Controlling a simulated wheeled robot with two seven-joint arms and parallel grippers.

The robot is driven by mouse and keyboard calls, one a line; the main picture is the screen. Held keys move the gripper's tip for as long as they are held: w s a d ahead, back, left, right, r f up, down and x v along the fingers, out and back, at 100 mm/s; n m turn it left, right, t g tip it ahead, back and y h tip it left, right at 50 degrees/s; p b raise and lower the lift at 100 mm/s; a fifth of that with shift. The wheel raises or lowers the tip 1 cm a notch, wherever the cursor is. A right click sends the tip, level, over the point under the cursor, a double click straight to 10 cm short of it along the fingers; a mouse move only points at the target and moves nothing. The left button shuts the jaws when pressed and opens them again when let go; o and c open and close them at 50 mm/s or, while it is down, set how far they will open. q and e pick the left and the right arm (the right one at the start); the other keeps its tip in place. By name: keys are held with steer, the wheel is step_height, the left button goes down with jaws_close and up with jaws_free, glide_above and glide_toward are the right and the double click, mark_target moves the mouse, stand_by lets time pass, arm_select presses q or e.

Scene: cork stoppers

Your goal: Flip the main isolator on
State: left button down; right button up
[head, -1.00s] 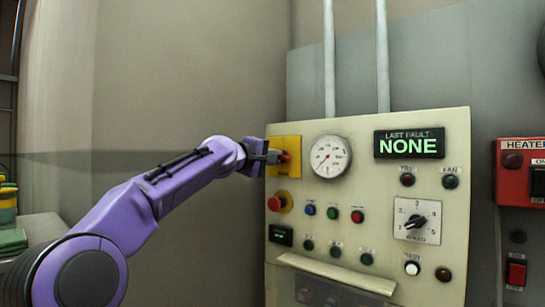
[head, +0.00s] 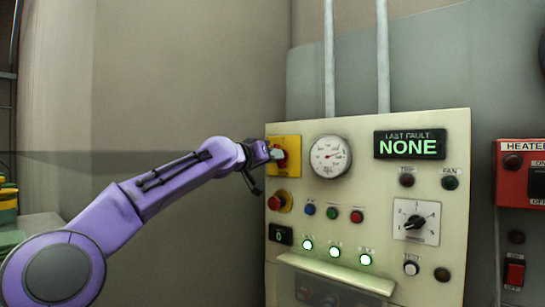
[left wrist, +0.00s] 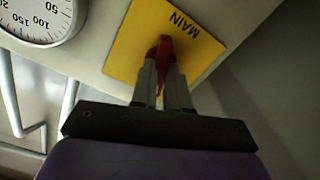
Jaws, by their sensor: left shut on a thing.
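The main isolator is a red handle (left wrist: 163,50) on a yellow plate (left wrist: 190,30) marked MAIN in the left wrist view. In the head view its yellow plate (head: 290,170) sits at the upper left corner of the cream panel. My left gripper (head: 274,154) reaches it from the left. In the left wrist view the gripper (left wrist: 162,80) has its two grey fingers shut on the red handle, and they partly hide it. Three round lamps in a row are lit, including the middle one (head: 335,252). The small counter (head: 280,235) reads 0.
A dial gauge (head: 330,157) sits right of the isolator, and a red mushroom button (head: 276,202) below it. The display (head: 410,145) reads NONE. A selector knob (head: 416,222) is further right. A red heater box (head: 522,160) hangs at the right edge. Left of the panel is bare wall.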

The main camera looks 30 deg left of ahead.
arm_select(q)
steer(key=shift+m, duration=2.2)
steer(key=c, duration=1.1)
jaws_free()
steer(key=s+b, duration=0.3)
steer(key=b, duration=0.1)
steer(key=s+b, duration=0.3)
steer(key=s, duration=0.1)
steer(key=s+b, duration=0.3)
steer(key=b, duration=0.1)
steer(key=shift+s+a+b, duration=0.25)
steer(key=shift+a+b, duration=0.05)
steer(key=shift+a, duration=0.1)
steer(key=shift+w, duration=0.1)
